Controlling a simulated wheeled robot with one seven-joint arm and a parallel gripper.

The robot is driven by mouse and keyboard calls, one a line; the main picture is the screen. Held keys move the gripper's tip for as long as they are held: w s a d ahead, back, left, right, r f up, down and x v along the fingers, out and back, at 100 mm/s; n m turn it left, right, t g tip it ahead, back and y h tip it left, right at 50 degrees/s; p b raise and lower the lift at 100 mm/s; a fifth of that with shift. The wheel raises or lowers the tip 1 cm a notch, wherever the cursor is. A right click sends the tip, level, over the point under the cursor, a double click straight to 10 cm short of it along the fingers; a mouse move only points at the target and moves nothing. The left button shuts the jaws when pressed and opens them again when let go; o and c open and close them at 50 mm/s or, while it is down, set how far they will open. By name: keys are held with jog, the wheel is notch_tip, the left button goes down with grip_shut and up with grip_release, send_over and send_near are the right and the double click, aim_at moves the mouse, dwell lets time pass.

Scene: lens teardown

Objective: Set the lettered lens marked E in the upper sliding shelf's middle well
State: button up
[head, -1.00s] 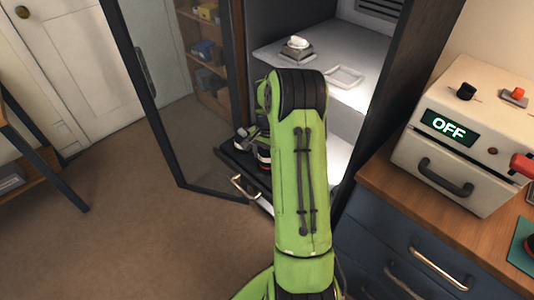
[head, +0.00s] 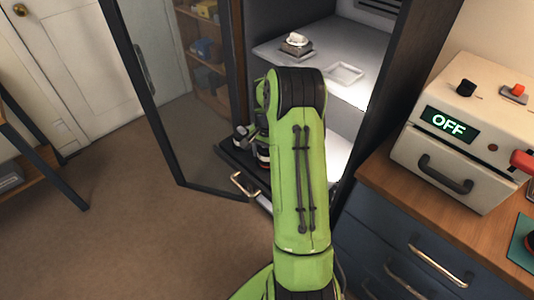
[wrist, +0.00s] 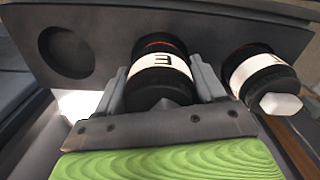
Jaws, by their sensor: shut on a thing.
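The lens marked E (wrist: 164,64), black with a white band and a red ring, is between the fingers of my gripper (wrist: 160,84) in the wrist view. My gripper is shut on it. The lens stands over the middle of the dark sliding shelf (wrist: 110,45); I cannot tell whether its base is seated in the middle well, which it hides. An empty round well (wrist: 67,51) shows to its left. In the head view the pulled-out shelf (head: 233,160) is partly behind my arm, and my gripper is mostly hidden.
The open glass cabinet door (head: 180,120) stands left of the shelf. A machine reading OFF (head: 455,150) sits on the right counter.

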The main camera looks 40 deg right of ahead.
jog(key=shift+f+b, duration=0.5)
jog(key=shift+f, duration=0.35)
jog(key=o, duration=1.1)
jog(key=shift+o, duration=0.2)
notch_tip(320, 180, up, 9)
jog(key=p, duration=0.7)
jog(key=shift+r, duration=0.1)
